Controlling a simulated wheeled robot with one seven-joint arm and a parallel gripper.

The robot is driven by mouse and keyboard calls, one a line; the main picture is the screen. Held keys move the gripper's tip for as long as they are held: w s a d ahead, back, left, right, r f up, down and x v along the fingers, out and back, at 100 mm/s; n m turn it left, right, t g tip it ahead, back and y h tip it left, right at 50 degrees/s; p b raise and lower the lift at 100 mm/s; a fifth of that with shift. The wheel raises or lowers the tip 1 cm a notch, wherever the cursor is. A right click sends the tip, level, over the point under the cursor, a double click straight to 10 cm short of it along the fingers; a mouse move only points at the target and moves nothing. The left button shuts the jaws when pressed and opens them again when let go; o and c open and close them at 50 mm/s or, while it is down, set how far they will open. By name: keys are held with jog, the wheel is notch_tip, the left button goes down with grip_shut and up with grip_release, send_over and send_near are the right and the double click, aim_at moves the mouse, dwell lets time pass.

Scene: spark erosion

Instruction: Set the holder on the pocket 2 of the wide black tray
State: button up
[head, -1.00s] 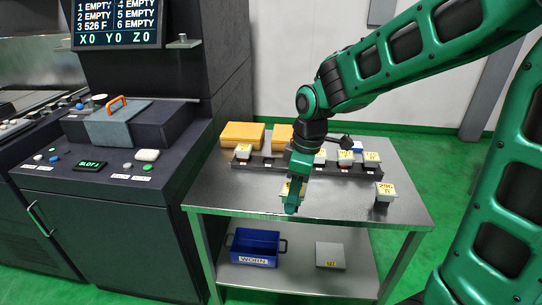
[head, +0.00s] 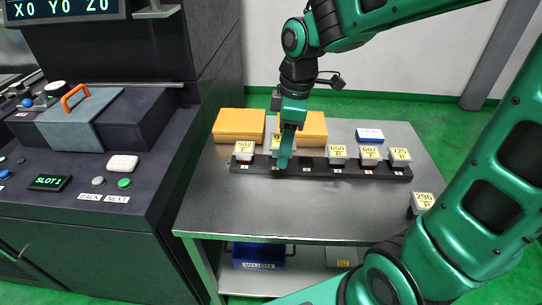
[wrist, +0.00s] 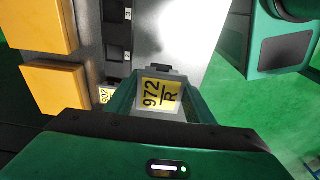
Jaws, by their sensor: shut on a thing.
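My gripper (head: 283,148) is shut on a holder with a yellow label. The label reads 972 R in the wrist view, where the holder (wrist: 160,97) sits between the fingers. The wide black tray (head: 308,171) lies along the table. In the head view the held holder (head: 276,141) is at the tray's second pocket from the left, right of the 902 F holder (head: 243,151). The finger hides part of it and the pocket, so I cannot tell whether it touches the tray. The third pocket looks empty. Holders 650, 667 (head: 369,154) and 725 stand farther right.
Two orange boxes (head: 238,124) and a blue-and-white box (head: 369,135) lie behind the tray. Holder 296 R (head: 423,201) stands apart at the table's right edge. The front of the metal table (head: 290,212) is clear. The dark machine (head: 90,190) stands at left.

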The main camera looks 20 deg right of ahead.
jog(key=shift+w+d+f, duration=0.45)
jog(key=shift+w+f, duration=1.4)
jog(key=shift+w, duration=0.1)
jog(key=shift+w+d+f, duration=0.4)
jog(key=shift+w+f, duration=1.4)
jog(key=shift+w, duration=0.15)
jog(key=shift+w+d+f, duration=0.45)
jog(key=shift+w+f, duration=1.4)
jog(key=shift+w, duration=0.1)
jog(key=shift+f, duration=0.6)
jog(key=o, duration=1.4)
notch_tip(320, 180, up, 13)
jog(key=d, duration=0.1)
jog(key=s+d+m, duration=0.5)
jog(key=s+m, duration=0.1)
jog(key=s, duration=0.4)
jog(key=s+d+m, duration=0.6)
jog(key=s+m, duration=0.1)
jog(key=s, duration=0.3)
jog(key=s+d+f+m+h, duration=0.1)
jog(key=s+d+m, duration=0.4)
jog(key=s, duration=0.5)
jog(key=shift+s+d+f+m+g, duration=0.1)
jog(key=shift+d+m+g, duration=0.05)
jog(key=shift+m, duration=0.35)
jog(key=shift+s+d+m+g, duration=0.1)
jog(key=shift+m+g, duration=0.05)
jog(key=shift+m, duration=0.35)
